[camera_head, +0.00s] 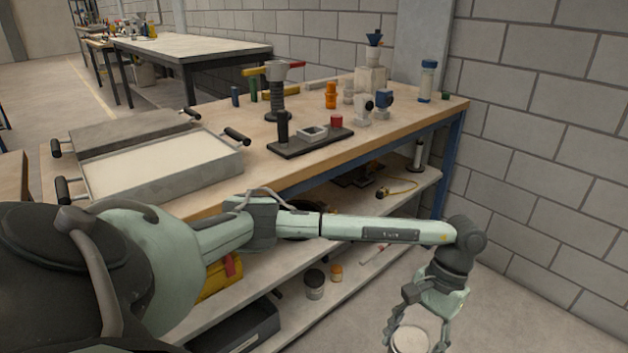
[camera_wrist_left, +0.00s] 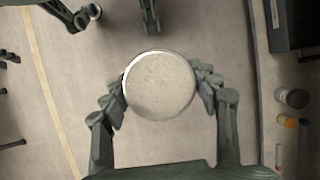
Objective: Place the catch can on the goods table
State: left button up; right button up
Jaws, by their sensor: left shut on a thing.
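The catch can (camera_head: 411,341) is a round, pale-topped can with a thin metal rim. It is at the lower edge of the head view, partly cut off. In the left wrist view the can (camera_wrist_left: 160,85) shows from above, filled with a pale, sand-like surface. My left gripper (camera_head: 418,335) is shut on it, with a finger on each side. The can is held over the floor, right of the workbench's front side. Which table is the goods table I cannot tell. A grey-topped table (camera_head: 190,47) stands at the back left. My right gripper is not in view.
The wooden workbench (camera_head: 440,104) carries two handled trays (camera_head: 165,178), a dark stand (camera_head: 310,140) and several small bottles and parts. Its lower shelves hold jars (camera_head: 314,283) and a dark bin (camera_head: 235,330). A block wall (camera_head: 550,130) closes off the right. Floor beside the can is clear.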

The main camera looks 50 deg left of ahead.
aim_at(399, 108)
jog(key=i+l+u, duration=0.15)
jog(key=i, duration=0.55)
jog(key=i+l+u, duration=0.1)
jog(key=i, duration=0.55)
jog(key=i+l+u, duration=0.25)
jog(key=i, duration=0.2)
jog(key=i+l+u, duration=0.3)
jog(key=i+l, duration=0.1)
jog(key=l, duration=0.05)
